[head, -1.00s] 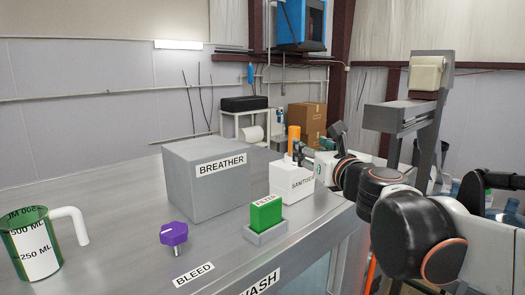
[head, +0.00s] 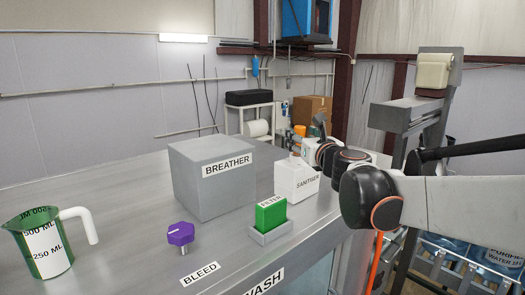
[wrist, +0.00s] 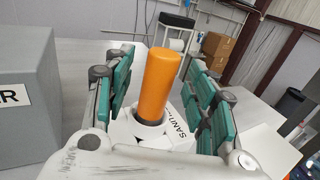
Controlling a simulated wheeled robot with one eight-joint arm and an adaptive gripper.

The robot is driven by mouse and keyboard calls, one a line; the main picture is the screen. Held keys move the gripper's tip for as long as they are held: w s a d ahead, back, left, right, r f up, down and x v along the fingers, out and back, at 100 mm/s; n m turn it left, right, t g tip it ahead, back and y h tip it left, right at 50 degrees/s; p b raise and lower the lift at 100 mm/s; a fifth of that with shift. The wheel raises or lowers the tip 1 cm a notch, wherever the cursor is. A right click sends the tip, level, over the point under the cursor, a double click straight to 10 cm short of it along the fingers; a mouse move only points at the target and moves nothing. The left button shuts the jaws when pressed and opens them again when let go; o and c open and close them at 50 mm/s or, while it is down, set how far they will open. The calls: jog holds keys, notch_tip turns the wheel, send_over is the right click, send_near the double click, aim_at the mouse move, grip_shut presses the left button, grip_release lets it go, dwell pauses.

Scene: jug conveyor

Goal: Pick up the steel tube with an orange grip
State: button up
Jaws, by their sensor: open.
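The steel tube's orange grip (wrist: 160,85) stands upright in the white SANITISER box (head: 296,181). In the head view only the top of the orange grip (head: 300,130) shows, behind my gripper. My gripper (wrist: 163,65) is open, with one green-padded finger on each side of the orange grip. Gaps show between the grip and both fingers in the wrist view. The steel part of the tube is hidden.
A grey BREATHER box (head: 212,182) stands left of the white box. A green FILTER block (head: 271,213), a purple BLEED knob (head: 181,234) and a green measuring jug (head: 42,245) are on the metal bench (head: 120,215). A cardboard box (head: 311,112) is in the background.

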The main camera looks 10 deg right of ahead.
jog(key=shift+w+a, duration=0.15)
jog(key=shift+w, duration=0.9)
jog(key=shift+c, duration=0.2)
grip_shut()
